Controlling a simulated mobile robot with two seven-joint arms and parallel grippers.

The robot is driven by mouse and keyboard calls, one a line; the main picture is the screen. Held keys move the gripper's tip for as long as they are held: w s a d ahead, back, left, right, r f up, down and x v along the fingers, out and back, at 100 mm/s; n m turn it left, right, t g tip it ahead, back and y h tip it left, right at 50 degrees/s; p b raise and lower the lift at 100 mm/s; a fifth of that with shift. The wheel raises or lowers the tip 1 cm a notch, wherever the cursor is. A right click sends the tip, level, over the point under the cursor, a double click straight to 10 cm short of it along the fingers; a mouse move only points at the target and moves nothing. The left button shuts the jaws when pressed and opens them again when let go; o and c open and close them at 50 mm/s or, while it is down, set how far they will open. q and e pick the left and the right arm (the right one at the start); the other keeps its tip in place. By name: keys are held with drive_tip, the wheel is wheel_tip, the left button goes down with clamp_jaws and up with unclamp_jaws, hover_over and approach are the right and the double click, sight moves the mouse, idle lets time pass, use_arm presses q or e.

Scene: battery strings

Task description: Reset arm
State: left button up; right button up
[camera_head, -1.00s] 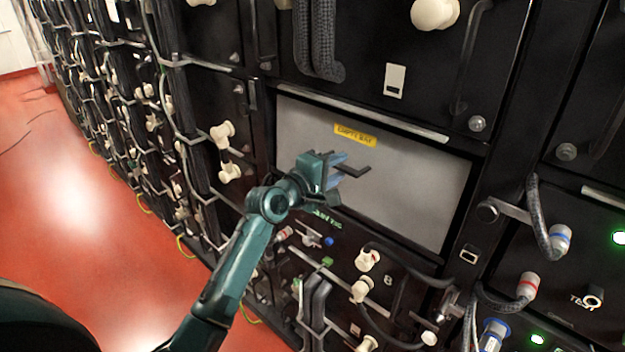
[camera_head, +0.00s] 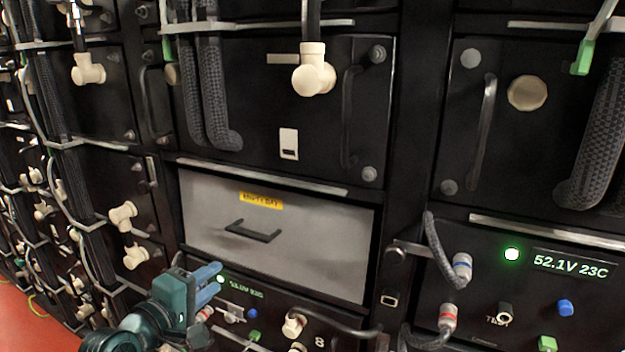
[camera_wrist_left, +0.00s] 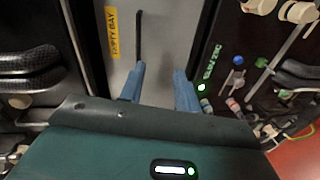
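My left arm (camera_head: 130,335) is dark teal and comes in at the bottom left of the head view. My left gripper (camera_head: 207,285), with blue fingers, is in front of the lower left corner of the grey empty-bay panel (camera_head: 330,265). It is below and left of the panel's black handle (camera_head: 252,232). In the left wrist view, the two fingers of the left gripper (camera_wrist_left: 159,85) stand apart with nothing between them. The handle (camera_wrist_left: 139,38) shows beyond the left finger there, apart from it. My right gripper is not in view.
Black battery modules with cables surround the panel. A yellow label (camera_head: 261,201) is on it. Below it are a cream connector (camera_head: 293,325) and a blue button (camera_head: 253,313). At right, a module display (camera_head: 571,264) reads 52.1V 23C. Red floor (camera_head: 25,325) shows at bottom left.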

use_arm(q)
drive_tip(key=s+d+f+m+g+y, duration=0.1)
drive_tip(key=s+d+f+m+g, duration=0.2)
drive_tip(key=f, duration=0.6)
drive_tip(key=s+f+m+y, duration=0.1)
drive_tip(key=s+f+m, duration=0.3)
drive_tip(key=s+f, duration=0.3)
drive_tip(key=s+d+f+m+g, duration=0.2)
drive_tip(key=s+d+f+m, duration=0.2)
drive_tip(key=s+f+m, duration=0.4)
drive_tip(key=s+f, duration=0.3)
drive_tip(key=s, duration=0.1)
drive_tip(key=shift+s+d+f, duration=0.15)
drive_tip(key=shift+d+f, duration=0.1)
drive_tip(key=shift+d, duration=0.05)
drive_tip(key=shift+y, duration=0.3)
drive_tip(key=shift+o, duration=0.4)
